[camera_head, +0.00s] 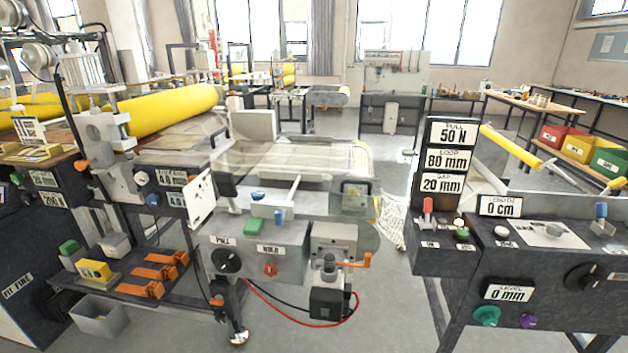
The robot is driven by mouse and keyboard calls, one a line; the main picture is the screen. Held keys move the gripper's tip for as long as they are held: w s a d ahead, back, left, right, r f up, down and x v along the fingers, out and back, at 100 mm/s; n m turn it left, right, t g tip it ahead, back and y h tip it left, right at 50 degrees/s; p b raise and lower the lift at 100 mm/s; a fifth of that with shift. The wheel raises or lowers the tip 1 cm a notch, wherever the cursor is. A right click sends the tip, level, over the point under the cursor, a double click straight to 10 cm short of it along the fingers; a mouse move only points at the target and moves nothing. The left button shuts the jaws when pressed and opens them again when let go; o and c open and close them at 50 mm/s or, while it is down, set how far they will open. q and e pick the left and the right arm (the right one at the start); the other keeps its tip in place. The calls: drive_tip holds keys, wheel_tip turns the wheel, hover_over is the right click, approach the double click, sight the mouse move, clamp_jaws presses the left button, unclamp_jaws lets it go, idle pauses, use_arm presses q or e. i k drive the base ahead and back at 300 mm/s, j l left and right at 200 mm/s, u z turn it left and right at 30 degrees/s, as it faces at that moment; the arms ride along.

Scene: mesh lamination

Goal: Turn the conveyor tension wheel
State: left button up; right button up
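The conveyor (318,158) stands in the middle, with a flat pale belt and a grey front housing. On its front are a black round knob (225,261) below a plate reading PULL (222,240) and a small red knob (270,269) below another label plate (270,248). A blue knob (258,195) sits on top. An orange handle (356,262) is at the right corner beside a black motor-like block (329,301). I cannot tell which of these is the tension wheel. Neither of my grippers is in view.
A control desk (540,245) stands at the right, with PULL, LOOP and GAP displays (450,158). A machine with yellow rolls (165,115) is at the left. A red cable (300,319) hangs below the conveyor. The floor between conveyor and desk (398,300) is clear.

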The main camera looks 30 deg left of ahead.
sight(226, 261)
drive_tip(key=u, duration=1.6)
